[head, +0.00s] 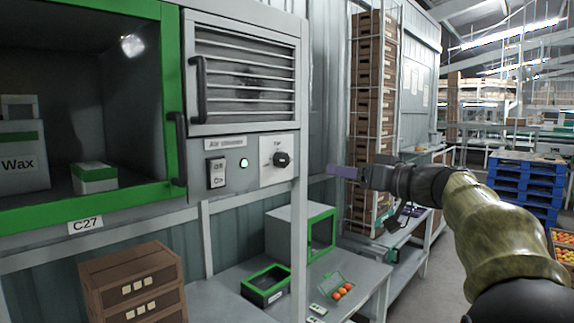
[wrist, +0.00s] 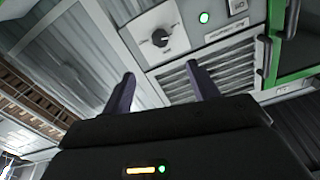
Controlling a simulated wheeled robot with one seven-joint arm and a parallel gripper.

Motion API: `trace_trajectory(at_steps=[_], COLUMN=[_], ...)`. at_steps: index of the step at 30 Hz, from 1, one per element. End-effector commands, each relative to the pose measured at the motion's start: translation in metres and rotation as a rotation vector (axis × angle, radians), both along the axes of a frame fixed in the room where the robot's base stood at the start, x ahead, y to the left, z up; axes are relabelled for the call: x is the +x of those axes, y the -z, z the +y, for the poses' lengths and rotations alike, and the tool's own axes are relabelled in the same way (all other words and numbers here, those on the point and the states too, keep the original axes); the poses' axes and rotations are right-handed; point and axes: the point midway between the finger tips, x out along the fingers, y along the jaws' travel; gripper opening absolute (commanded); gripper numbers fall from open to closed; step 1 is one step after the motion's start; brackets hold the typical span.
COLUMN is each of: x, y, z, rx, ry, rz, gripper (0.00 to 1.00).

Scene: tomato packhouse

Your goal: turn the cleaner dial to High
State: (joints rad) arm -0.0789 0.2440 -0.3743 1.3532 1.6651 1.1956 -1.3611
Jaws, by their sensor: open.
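The cleaner dial (head: 283,159) is a black round knob on a white plate at the right end of the air cleaner's panel (head: 238,166). In the wrist view the dial (wrist: 160,38) shows above the space between the fingers, with a pale pointer mark; its labels are too small to read. My gripper (head: 330,170) is to the right of the dial in the head view, apart from it. In the wrist view its two purple fingers (wrist: 160,80) stand wide apart with nothing between them.
A green lamp (head: 244,162) is lit beside a rocker switch (head: 216,173). The louvred grille (head: 243,75) with its black handle (head: 199,90) is above the panel. Below are a bench (head: 350,275), a green-edged box (head: 322,235) and a black tray (head: 266,287). Stacked crates (head: 367,120) stand behind my gripper.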

Motion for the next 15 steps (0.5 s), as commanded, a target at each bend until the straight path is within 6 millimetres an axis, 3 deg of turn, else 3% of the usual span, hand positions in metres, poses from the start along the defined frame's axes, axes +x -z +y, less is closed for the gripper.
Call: trace_trajectory(at_steps=[7, 15], x=[0.009, 0.036], y=[-0.002, -0.003], z=[0.012, 0.048], rx=[0.001, 0.000], ry=[-0.002, -0.003], rz=[0.004, 0.006], gripper=[0.60, 0.60])
